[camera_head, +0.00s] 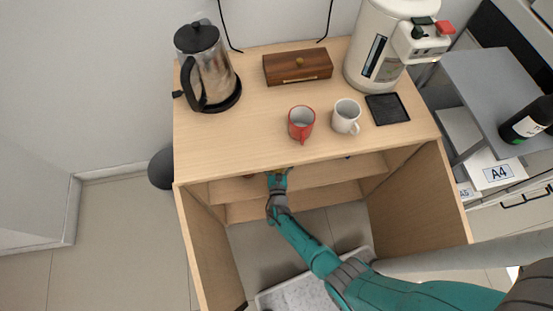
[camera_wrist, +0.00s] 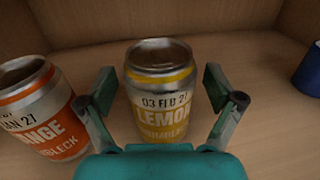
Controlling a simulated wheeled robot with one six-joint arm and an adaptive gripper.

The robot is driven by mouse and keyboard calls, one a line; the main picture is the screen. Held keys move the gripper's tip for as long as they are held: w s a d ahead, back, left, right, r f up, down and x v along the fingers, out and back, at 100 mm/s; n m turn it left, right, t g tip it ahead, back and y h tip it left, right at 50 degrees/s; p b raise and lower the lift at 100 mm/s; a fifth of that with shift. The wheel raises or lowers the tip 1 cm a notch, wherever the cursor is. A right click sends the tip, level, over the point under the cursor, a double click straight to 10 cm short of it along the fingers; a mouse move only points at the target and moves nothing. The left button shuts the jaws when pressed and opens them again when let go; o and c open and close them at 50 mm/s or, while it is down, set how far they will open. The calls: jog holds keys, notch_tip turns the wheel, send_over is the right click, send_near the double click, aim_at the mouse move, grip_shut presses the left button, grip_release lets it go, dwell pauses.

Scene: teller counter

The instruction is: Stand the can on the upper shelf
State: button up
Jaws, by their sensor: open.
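A yellow-banded lemon can (camera_wrist: 163,112) stands upright on a wooden shelf surface (camera_wrist: 265,120) in the wrist view. My gripper (camera_wrist: 160,88) is open, with one finger on each side of the can. I cannot tell whether either finger touches it. In the head view my gripper (camera_head: 278,174) reaches into the open cabinet at the height of the upper shelf (camera_head: 335,174). The can there is mostly hidden by the gripper and the cabinet top. The lower shelf (camera_head: 325,196) lies below.
An orange-labelled can (camera_wrist: 45,112) stands close left of the lemon can. A blue object (camera_wrist: 311,70) is at the right edge.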

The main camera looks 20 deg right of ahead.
jog(key=shift+s+r, duration=0.1)
jog(key=v, duration=1.2)
